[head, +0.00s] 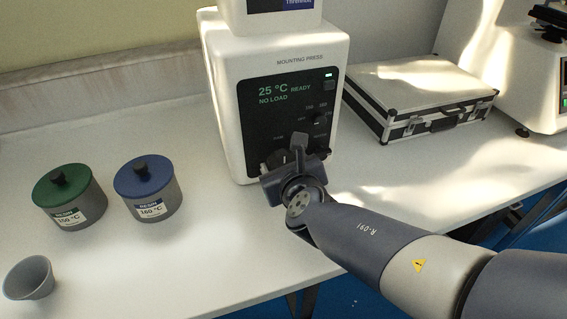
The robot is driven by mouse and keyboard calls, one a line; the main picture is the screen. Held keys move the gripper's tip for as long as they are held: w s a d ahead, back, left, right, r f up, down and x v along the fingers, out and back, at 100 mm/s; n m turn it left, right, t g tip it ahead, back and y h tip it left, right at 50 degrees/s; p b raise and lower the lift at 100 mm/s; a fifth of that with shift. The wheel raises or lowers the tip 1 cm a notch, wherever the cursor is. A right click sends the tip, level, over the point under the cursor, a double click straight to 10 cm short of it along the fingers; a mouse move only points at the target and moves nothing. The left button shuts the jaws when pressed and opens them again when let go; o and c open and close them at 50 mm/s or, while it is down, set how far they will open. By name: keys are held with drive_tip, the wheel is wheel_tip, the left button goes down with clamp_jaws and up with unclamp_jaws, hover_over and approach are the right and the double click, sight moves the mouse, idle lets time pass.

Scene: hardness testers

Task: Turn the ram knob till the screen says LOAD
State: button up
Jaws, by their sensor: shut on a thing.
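The mounting press (224,120) stands upright at the back middle of the bench. Its black front panel shows a screen (284,92) reading "25 °C READY" and "NO LOAD". A small knob (319,118) with temperature marks around it sits on the right of the panel. My gripper (292,155) is at the lower part of the panel, shut on a dark knob there. The gripper and wrist hide most of that knob and its markings, so its angle cannot be told.
Two resin jars, one green-lidded (68,192) and one blue-lidded (147,182), stand left of the press. A grey cup (29,278) is at the front left. A silver case (415,92) lies to the right, beside another white machine (515,75). Bare bench lies between jars and press.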

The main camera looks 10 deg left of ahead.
drive_tip(key=shift+f+b, duration=0.15)
drive_tip(key=shift+b, duration=0.25)
drive_tip(key=shift+d+f+m+y+b, duration=0.1)
drive_tip(key=shift+m+y+b, duration=0.3)
drive_tip(key=shift+m+b, duration=0.35)
drive_tip(key=m+g+y+b, duration=0.1)
drive_tip(key=b, duration=0.2)
drive_tip(key=shift+m, duration=0.25)
drive_tip(key=m+g+y+b, duration=0.1)
drive_tip(key=m+y+b, duration=0.1)
drive_tip(key=m+b, duration=0.1)
drive_tip(key=shift+w+d+m+y, duration=0.1)
drive_tip(key=shift+m+y, duration=0.3)
drive_tip(key=shift+m, duration=0.2)
drive_tip(key=m+y+b, duration=0.1)
drive_tip(key=m, duration=0.1)
drive_tip(key=m+y+b, duration=0.1)
drive_tip(key=m, duration=0.2)
drive_tip(key=shift+f+y+b, duration=0.1)
drive_tip(key=shift+y+b, duration=0.2)
drive_tip(key=shift+b, duration=0.1)
drive_tip(key=m+b, duration=0.1)
drive_tip(key=m, duration=0.1)
drive_tip(key=m+y+b, duration=0.1)
drive_tip(key=m, duration=0.1)
drive_tip(key=shift+t+y, duration=0.3)
drive_tip(key=shift+m+b, duration=0.3)
drive_tip(key=shift+m, duration=0.1)
drive_tip(key=o, duration=1)
drive_tip(key=shift+c, duration=0.2)
